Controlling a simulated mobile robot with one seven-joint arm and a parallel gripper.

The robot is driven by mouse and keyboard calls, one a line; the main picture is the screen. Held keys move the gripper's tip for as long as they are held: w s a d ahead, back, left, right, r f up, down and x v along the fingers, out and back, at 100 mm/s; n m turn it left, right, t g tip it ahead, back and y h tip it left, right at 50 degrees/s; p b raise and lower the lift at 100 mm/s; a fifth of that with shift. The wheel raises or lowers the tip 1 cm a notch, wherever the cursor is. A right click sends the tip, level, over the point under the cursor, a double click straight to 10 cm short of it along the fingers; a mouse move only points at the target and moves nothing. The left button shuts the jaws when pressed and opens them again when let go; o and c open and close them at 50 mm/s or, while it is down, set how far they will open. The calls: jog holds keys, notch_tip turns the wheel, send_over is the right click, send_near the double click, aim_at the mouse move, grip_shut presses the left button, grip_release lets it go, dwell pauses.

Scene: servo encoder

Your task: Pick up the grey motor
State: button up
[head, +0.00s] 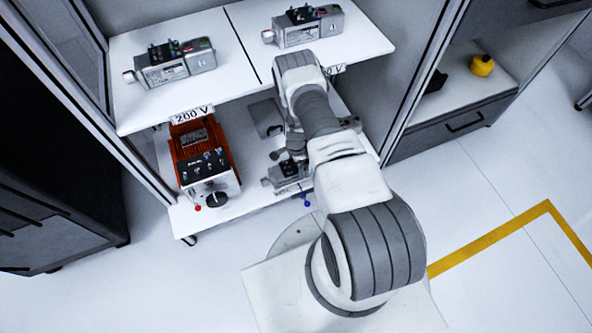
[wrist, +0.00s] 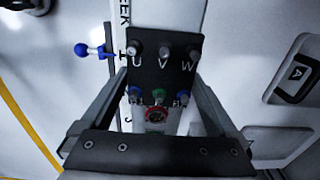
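Two grey motors lie on the upper shelf, one at left (head: 172,64) and one at right (head: 308,27). Another grey motor (head: 288,176) lies on the lower shelf, partly hidden by my arm. In the wrist view, a grey motor (wrist: 163,62) with a black U, V, W terminal panel and coloured terminals lies between my fingers. My gripper (wrist: 161,82) has its fingers spread, one on each side of the panel. Whether they touch the motor I cannot tell. In the head view my gripper (head: 293,146) is low over the lower shelf, mostly hidden.
An orange power unit (head: 196,150) stands left on the lower shelf (head: 238,200), under a 200 V label. The upper shelf (head: 222,82) overhangs the lower one. Cabinet posts flank the shelves. A blue knob (wrist: 82,50) sticks out left of the motor. A yellow object (head: 482,66) stands at right.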

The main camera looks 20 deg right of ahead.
grip_shut()
jog(key=shift+w+r, duration=0.1)
dwell(0.3)
